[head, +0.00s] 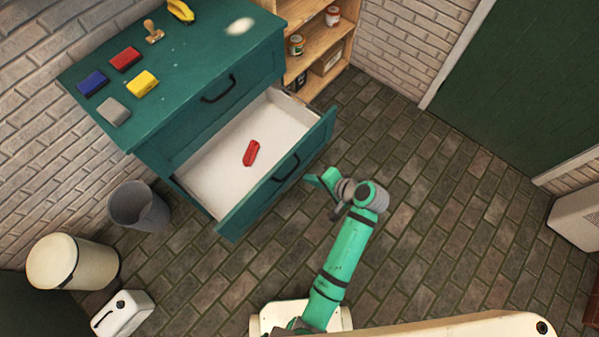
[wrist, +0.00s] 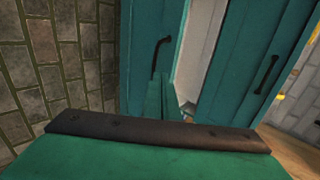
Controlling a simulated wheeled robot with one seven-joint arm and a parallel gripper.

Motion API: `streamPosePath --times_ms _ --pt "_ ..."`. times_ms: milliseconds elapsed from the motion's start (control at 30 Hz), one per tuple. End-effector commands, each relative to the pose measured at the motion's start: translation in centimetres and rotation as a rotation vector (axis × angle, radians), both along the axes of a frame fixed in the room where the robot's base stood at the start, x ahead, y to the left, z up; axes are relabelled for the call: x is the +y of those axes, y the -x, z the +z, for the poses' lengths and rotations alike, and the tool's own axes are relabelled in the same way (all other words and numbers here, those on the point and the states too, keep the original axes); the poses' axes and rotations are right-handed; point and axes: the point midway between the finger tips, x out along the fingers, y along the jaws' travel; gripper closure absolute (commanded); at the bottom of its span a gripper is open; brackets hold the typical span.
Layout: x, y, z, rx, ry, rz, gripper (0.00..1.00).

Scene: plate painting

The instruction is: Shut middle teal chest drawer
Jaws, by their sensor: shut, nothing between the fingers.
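The teal chest (head: 185,95) stands against the brick wall at upper left of the head view. The drawer below its top drawer is pulled well out; its teal front (head: 300,165) with a dark handle faces my arm. Its white inside (head: 215,160) holds a red object (head: 251,153). In the wrist view the open drawer's front (wrist: 135,50) and handle show close ahead. My gripper (head: 312,180) is shut and empty, just outside the drawer front near the handle. I cannot tell whether it touches. Any drawer lower down is hidden.
On the chest top lie a blue block (head: 92,83), red block (head: 125,59), yellow block (head: 142,84) and grey block (head: 113,112). A grey bin (head: 138,207) stands left of the drawer. A wooden shelf (head: 325,60) stands right of the chest.

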Motion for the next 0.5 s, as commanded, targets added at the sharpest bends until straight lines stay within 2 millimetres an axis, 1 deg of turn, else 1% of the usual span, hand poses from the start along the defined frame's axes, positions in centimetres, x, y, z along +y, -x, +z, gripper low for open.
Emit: streamPosePath --times_ms 167,500 --pt "1.5 -1.3 -1.8 0.001 0.0 0.002 1.0" --pt "4.8 -4.6 -6.2 0.001 0.001 0.001 1.0"
